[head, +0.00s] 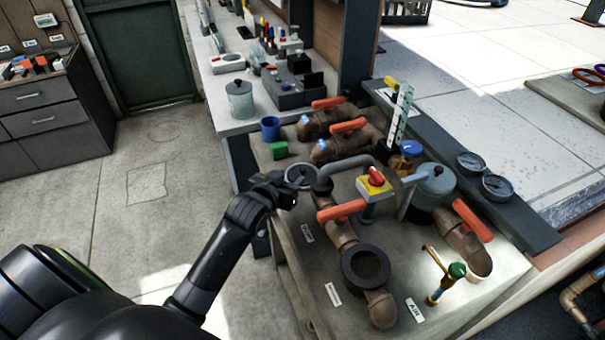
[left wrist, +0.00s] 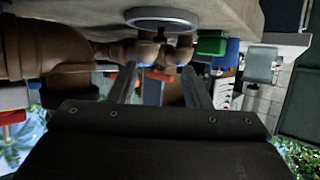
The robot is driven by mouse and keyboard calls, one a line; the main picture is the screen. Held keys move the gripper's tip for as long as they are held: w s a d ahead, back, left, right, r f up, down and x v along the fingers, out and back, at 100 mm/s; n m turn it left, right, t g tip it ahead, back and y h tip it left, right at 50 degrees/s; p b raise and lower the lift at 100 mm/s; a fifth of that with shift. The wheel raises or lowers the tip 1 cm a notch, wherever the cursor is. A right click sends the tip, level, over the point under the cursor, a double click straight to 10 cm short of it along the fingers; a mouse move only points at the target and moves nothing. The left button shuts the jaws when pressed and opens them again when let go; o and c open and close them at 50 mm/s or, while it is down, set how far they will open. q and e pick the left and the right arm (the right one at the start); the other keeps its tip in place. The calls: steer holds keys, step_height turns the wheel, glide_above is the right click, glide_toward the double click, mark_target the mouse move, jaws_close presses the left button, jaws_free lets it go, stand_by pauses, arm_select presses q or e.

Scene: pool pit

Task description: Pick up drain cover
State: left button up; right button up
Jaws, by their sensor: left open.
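A round grey disc with a pale rim, which looks like the drain cover (head: 302,173), lies at the left edge of the pipe bench in the head view. It also shows as a pale-rimmed disc at the top of the left wrist view (left wrist: 163,14). My left gripper (head: 286,188) is right beside the disc and overlaps its near left side in the head view. In the left wrist view my left gripper (left wrist: 160,82) has its fingers apart with nothing clearly held; the disc appears beyond the tips. I cannot tell whether they touch. My right gripper is not in view.
Brown pipes with orange handles (head: 341,211) stand close right of the gripper. A red knob on a yellow box (head: 375,182), a green block (head: 279,150) and a blue cup (head: 270,129) are nearby. A black ring (head: 352,282) sits toward the front. Open floor lies left.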

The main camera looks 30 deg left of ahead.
mark_target(301, 171)
arm_select(q)
steer(key=x, duration=0.2)
steer(key=shift+w+f, duration=0.15)
steer(key=shift+w, duration=0.1)
steer(key=shift+f+p+x, duration=0.2)
steer(key=shift+p+x, duration=0.2)
steer(key=shift+x, duration=0.9)
steer(key=shift+f+p+x, duration=0.25)
steer(key=shift+p+x, duration=0.1)
steer(key=shift+x, duration=1)
steer(key=shift+s, duration=0.2)
jaws_close()
